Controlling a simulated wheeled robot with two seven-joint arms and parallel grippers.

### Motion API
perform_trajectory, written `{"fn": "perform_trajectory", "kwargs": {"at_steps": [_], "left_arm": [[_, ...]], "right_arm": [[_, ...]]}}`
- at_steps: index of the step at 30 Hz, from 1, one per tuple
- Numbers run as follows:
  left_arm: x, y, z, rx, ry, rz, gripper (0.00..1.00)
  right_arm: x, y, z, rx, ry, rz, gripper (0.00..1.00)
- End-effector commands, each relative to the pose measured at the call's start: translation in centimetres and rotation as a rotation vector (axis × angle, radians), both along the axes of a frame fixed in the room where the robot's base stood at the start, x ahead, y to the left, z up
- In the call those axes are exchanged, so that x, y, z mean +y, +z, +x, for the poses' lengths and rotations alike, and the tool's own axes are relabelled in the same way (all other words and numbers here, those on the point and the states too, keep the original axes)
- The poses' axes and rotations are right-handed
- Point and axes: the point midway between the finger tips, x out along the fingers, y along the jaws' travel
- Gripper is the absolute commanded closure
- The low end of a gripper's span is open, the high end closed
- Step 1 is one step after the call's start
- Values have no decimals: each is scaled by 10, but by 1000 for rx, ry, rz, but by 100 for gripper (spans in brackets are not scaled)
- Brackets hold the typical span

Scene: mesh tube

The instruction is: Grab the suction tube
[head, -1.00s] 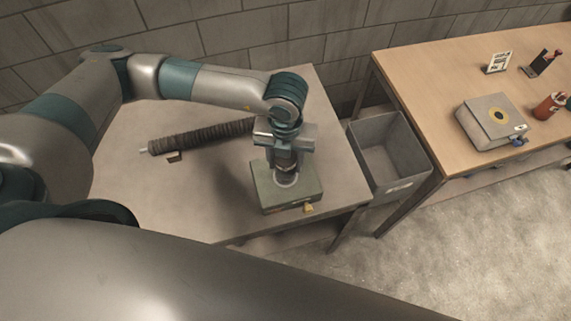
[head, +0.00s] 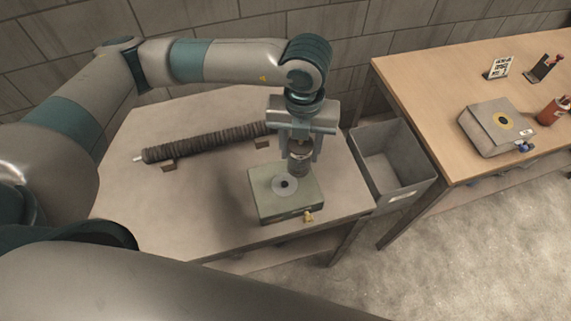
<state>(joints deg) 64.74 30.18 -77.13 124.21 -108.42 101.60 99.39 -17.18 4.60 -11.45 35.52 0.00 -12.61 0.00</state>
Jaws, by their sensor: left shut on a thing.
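My left gripper (head: 301,150) is shut on a short dark grey cylinder (head: 300,161), which it holds upright above the green box (head: 285,208). The fingers hide part of the cylinder. The box has a pale ring with a dark hole on its top and a small brass fitting at its front right. A long dark ribbed tube (head: 205,142) lies on two small brown supports on the grey table, behind and left of the box. Its right end is partly hidden by my left gripper. My right gripper is not in view.
The grey table (head: 180,215) is clear in front of the tube. A grey bin (head: 393,168) stands right of it. A wooden table (head: 440,75) at the right holds a grey device (head: 496,127), a red-brown container (head: 553,109) and small items. A block wall stands behind.

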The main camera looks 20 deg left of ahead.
Motion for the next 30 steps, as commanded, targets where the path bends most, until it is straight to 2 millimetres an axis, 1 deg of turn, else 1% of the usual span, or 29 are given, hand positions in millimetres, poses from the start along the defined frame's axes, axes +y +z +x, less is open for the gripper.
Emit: {"fn": "perform_trajectory", "kwargs": {"at_steps": [1,3,9,12,18,30], "left_arm": [[-10,2,7,-6,-3,-3,84],[-21,11,15,-5,-2,-2,84],[-48,32,34,-3,-1,-1,84],[-56,39,41,-1,0,-1,84],[-64,48,47,0,0,0,84],[-65,49,47,0,-1,0,84]], "right_arm": [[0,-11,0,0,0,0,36],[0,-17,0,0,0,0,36],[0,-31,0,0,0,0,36],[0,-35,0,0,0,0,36],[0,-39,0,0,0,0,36],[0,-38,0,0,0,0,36]]}}
